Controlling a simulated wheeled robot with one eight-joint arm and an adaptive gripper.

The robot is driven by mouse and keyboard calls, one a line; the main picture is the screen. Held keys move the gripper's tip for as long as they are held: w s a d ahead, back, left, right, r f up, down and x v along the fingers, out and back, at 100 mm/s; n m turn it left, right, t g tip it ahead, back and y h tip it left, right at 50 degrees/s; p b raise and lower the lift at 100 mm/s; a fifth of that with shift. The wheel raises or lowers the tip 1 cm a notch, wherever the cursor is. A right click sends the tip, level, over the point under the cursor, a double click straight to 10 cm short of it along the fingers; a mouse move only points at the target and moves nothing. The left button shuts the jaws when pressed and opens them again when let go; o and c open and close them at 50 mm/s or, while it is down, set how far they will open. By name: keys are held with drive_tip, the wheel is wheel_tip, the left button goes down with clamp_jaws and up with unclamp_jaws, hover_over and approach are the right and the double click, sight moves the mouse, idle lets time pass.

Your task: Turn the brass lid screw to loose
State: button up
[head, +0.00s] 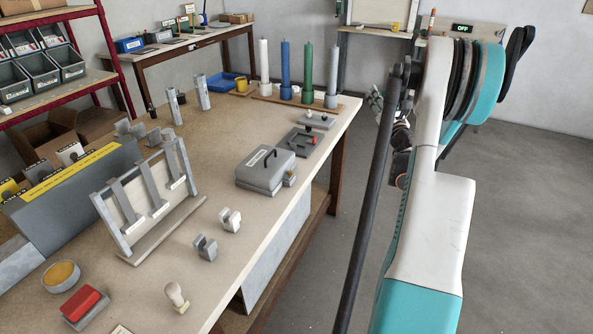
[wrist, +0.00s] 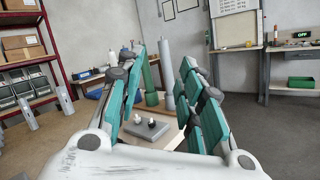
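A grey metal box (head: 264,171) with a black handle and a white label on its lid sits near the right edge of the workbench in the head view. A small brownish, brass-like fitting (head: 290,181) shows at its right front corner. It is too small to tell whether it is the lid screw or how it is turned. My gripper (wrist: 163,62) is open and empty in the wrist view, its teal-padded fingers spread apart. In the head view it is mostly hidden behind my arm, off the bench's right side and apart from the box. The wrist view does not show the box.
A grey plate with a red knob (head: 300,140) lies behind the box. Blue, green, white and grey posts (head: 306,75) stand at the bench's far end. The floor (head: 530,210) at right is clear.

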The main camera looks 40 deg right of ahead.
drive_tip(key=w+a+f+n+t+y, duration=0.1)
drive_tip(key=w+a+f+n+y, duration=0.2)
drive_tip(key=a+n+y, duration=0.6)
drive_tip(key=n+g+y, duration=0.7)
drive_tip(key=y, duration=0.1)
approach(291, 172)
drive_tip(key=b+x, duration=0.3)
drive_tip(key=x, duration=0.5)
drive_tip(key=shift+r, duration=0.1)
drive_tip(key=shift+d, duration=0.1)
clamp_jaws()
